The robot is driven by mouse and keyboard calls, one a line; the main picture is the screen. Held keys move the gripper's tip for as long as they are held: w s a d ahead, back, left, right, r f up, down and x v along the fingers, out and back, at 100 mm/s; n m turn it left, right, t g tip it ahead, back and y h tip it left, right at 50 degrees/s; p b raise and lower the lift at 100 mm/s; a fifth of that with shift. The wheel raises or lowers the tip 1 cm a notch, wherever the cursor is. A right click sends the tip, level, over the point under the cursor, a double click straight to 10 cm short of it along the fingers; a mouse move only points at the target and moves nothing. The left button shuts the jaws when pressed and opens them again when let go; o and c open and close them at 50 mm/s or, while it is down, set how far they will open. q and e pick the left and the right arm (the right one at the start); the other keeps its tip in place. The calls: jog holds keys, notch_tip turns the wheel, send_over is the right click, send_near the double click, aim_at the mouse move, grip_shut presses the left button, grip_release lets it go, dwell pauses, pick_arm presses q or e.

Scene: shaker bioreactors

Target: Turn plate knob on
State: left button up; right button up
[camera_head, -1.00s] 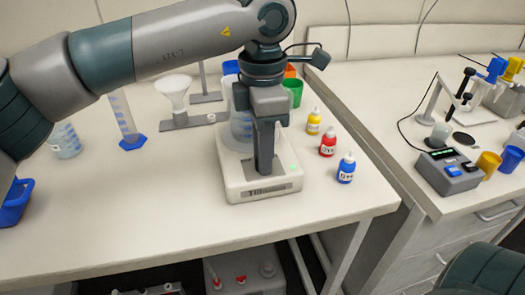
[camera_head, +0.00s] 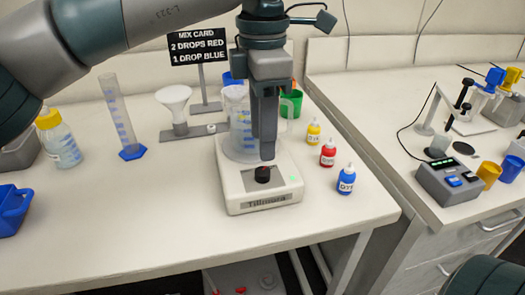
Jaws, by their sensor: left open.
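The stirrer plate (camera_head: 262,202) is a white box on the near middle of the table, with a grey front panel and a small green light. Its dark knob (camera_head: 262,174) with a red mark sits on the front panel. A clear beaker (camera_head: 239,141) stands on the plate, partly hidden behind my left gripper. My left gripper (camera_head: 266,157) points down just above and behind the knob, seen edge-on, so the gap between its fingers is hidden. It appears apart from the knob. My right gripper is not in view.
Yellow (camera_head: 313,133), red (camera_head: 327,153) and blue (camera_head: 346,179) dropper bottles stand right of the plate. A graduated cylinder (camera_head: 121,118) and funnel stand (camera_head: 174,106) are to the left. A sign (camera_head: 199,47) reads "2 drops red, 1 drop blue". The table front is clear.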

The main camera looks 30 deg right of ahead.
pick_arm(q)
notch_tip(320, 180, up, 11)
jog(key=shift+f, duration=0.2)
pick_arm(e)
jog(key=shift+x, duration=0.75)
